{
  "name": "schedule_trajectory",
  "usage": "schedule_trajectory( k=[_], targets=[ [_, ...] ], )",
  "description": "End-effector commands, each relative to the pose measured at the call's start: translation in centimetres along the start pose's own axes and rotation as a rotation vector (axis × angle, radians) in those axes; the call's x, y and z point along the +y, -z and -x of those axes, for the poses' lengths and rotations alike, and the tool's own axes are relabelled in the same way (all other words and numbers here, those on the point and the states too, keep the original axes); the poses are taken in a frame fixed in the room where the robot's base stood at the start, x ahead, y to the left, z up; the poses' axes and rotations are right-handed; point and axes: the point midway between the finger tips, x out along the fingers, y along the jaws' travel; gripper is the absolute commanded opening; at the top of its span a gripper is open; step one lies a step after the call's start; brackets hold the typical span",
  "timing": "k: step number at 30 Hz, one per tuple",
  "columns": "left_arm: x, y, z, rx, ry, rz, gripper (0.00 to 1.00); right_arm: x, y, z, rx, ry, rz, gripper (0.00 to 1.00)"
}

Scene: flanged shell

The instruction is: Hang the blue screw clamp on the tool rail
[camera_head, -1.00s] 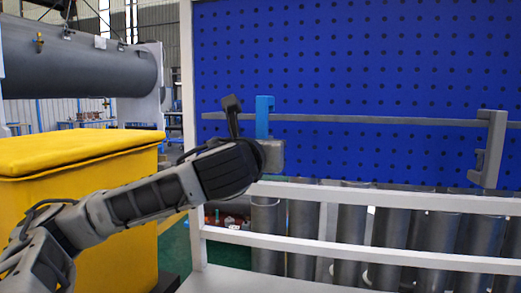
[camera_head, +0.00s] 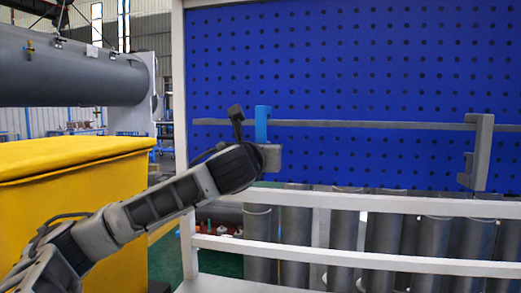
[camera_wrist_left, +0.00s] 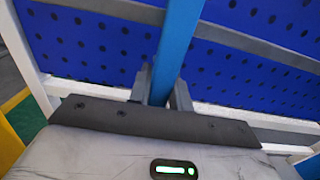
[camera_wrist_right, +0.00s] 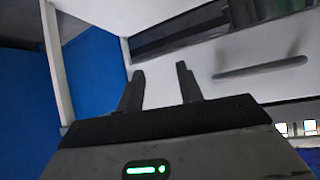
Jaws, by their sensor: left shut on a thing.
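The blue screw clamp (camera_head: 262,122) stands upright in front of the left part of the grey tool rail (camera_head: 370,125), its top above the rail. I cannot tell whether it touches the rail. My left gripper (camera_wrist_left: 163,88) is shut on the clamp's blue bar (camera_wrist_left: 178,40), which passes in front of the rail in the left wrist view (camera_wrist_left: 255,43). The clamp's lower part is hidden by my wrist in the head view. My right gripper (camera_wrist_right: 160,85) is open and empty in the right wrist view and out of the head view.
The blue pegboard (camera_head: 330,60) is behind the rail. White frame bars (camera_head: 370,203) and grey cylinders (camera_head: 295,235) lie below. A yellow bin (camera_head: 80,190) stands left. The rail between the clamps is free.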

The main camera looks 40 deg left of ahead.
Motion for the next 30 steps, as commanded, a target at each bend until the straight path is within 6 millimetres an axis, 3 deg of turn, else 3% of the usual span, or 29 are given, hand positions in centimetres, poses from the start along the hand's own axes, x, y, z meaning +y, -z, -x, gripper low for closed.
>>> schedule_trajectory(
  k=[13, 14, 16, 25, 30],
  targets=[
    [0.1, 0.2, 0.1, -0.005, 0.0, 0.001, 0.0, -0.1, -0.2, 0.0, -0.003, 0.002, 0.0, 0.36],
    [0.1, 0.2, 0.1, -0.005, 0.0, 0.001, 0.25, -0.1, -0.2, 0.0, -0.004, 0.002, 0.0, 0.36],
    [0.1, 0.3, 0.1, -0.005, 0.0, 0.001, 0.45, -0.1, -0.3, 0.0, -0.005, 0.002, 0.0, 0.36],
    [0.0, 0.6, 0.1, 0.002, 0.0, -0.001, 0.45, -0.1, -0.4, -0.1, -0.006, 0.001, 0.0, 0.36],
    [0.0, 0.6, 1.7, 0.0, 0.002, -0.001, 0.45, 0.0, -0.7, -0.3, -0.007, 0.001, 0.0, 0.36]
  ],
)
